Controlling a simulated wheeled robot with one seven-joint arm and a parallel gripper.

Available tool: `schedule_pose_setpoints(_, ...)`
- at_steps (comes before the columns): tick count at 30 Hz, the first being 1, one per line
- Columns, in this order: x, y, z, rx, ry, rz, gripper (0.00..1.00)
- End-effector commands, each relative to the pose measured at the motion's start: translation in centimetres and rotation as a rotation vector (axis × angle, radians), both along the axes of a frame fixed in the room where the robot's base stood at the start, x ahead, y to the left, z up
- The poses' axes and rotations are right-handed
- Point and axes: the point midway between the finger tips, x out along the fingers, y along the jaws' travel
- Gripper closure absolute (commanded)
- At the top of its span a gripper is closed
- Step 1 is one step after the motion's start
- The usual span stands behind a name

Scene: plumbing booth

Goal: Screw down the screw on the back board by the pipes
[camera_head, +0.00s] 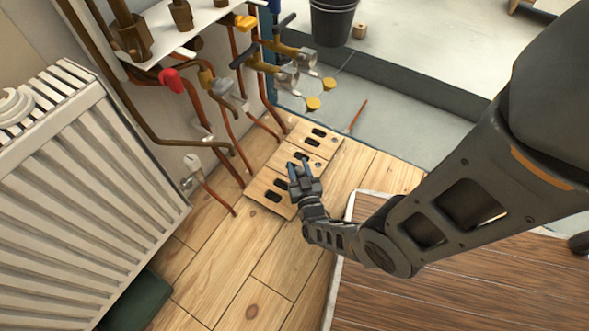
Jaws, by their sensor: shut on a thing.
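The slotted wooden boards lie on the floor by the copper pipes (230,150). The back board (328,147) is the farthest and has dark oblong slots. A middle board (284,158) and a front board (258,187) lie nearer. Small dark dots show near the boards' right ends, too small to tell as screws or holes. My gripper (298,171) reaches in from the right and is over the middle and front boards, fingers toward the pipes. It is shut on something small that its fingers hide. I cannot make out the screw.
A white radiator (80,170) stands at left. A black bucket (332,20) stands farther back. Bare wooden floor (215,265) is in front.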

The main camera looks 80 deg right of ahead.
Motion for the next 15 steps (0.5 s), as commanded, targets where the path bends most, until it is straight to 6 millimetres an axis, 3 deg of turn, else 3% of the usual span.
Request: schedule_pose_setpoints(15, 0.01, -0.03, 0.96, -0.001, 0.000, 0.117, 0.99)
